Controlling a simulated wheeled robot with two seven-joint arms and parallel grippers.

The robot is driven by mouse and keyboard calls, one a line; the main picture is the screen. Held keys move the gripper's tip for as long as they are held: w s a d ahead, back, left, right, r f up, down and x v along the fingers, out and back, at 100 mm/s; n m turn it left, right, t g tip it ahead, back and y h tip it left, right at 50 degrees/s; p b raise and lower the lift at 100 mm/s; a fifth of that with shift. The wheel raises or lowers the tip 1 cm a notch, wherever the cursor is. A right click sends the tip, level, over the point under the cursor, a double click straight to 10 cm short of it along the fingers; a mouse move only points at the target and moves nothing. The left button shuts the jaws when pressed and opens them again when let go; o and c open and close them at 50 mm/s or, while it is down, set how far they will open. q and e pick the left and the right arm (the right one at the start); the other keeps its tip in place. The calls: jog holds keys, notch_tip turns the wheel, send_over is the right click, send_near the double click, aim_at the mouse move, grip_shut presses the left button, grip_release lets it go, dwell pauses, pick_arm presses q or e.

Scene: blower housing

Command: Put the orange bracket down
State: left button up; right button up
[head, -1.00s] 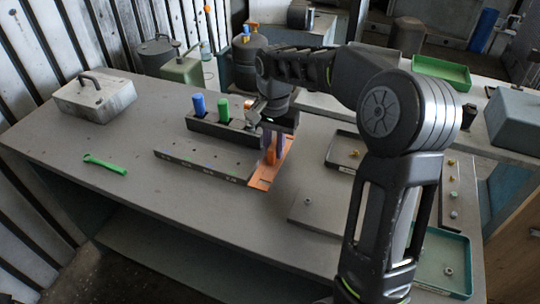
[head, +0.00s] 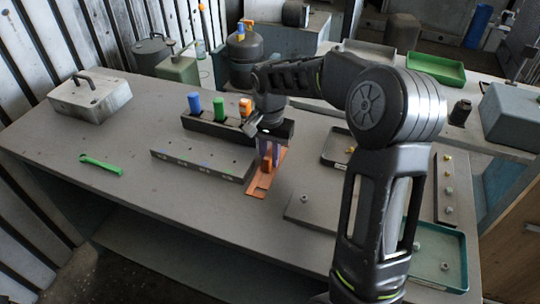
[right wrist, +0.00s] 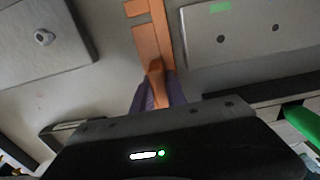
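The orange bracket (head: 257,185) is a flat strip with a slot and an upright tab. It lies level between the grey block with holes (head: 200,165) and a flat grey plate (head: 312,212). My right gripper (head: 269,152) points down over it, its purplish fingers on either side of the tab. In the right wrist view the fingers (right wrist: 158,98) close on the tab of the bracket (right wrist: 148,42), with no clear gap. Whether the bracket touches the table is hard to tell. My left gripper is not in view.
A black holder (head: 210,132) with blue, green and orange handles stands just behind the block. A green wrench (head: 101,164) and a grey metal box (head: 90,98) are at the left. Trays with small parts stand at the right. The front left tabletop is clear.

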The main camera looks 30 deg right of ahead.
aim_at(270, 153)
jog(key=o, duration=0.5)
jog(key=shift+c, duration=0.2)
notch_tip(270, 153, up, 12)
jog(key=shift+r, duration=0.15)
jog(key=shift+a, duration=0.1)
dwell(0.9)
